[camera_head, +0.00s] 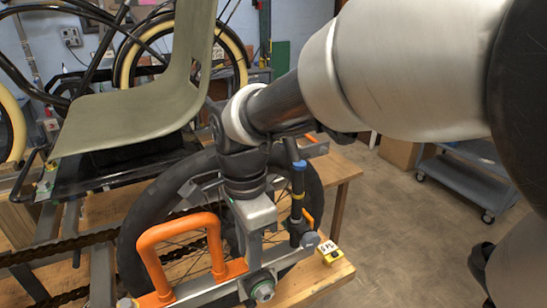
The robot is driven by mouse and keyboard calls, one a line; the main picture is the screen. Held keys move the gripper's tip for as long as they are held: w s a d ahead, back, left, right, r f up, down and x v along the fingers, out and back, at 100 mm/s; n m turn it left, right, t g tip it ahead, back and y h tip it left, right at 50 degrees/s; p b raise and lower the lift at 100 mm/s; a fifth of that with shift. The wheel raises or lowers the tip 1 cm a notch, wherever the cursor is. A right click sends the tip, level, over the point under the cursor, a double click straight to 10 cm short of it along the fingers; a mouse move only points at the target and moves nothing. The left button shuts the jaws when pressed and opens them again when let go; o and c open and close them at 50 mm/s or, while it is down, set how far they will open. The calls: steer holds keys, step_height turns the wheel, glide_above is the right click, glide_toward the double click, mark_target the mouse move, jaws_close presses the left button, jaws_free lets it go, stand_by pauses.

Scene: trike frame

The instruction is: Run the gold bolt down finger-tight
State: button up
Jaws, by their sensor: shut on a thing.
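My gripper (252,222) hangs from the wrist in the middle of the view, in front of the trike's dark rear wheel (142,235). It reaches down to a grey metal bar with an orange handle (182,240). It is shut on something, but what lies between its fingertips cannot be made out. A round metal fitting (262,288) with a greenish centre sits at the lower end, close to the gripper. The trike's olive seat (140,112) is at the upper left.
A chain (65,248) runs at lower left. Floor is clear to the right, before a blue cart (465,180).

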steer(key=o, duration=0.9)
steer(key=shift+c, duration=0.2)
steer(key=shift+n, duration=0.9)
steer(key=shift+n+p, duration=0.4)
steer(key=shift+n, duration=0.5)
steer(key=shift+n, duration=0.8)
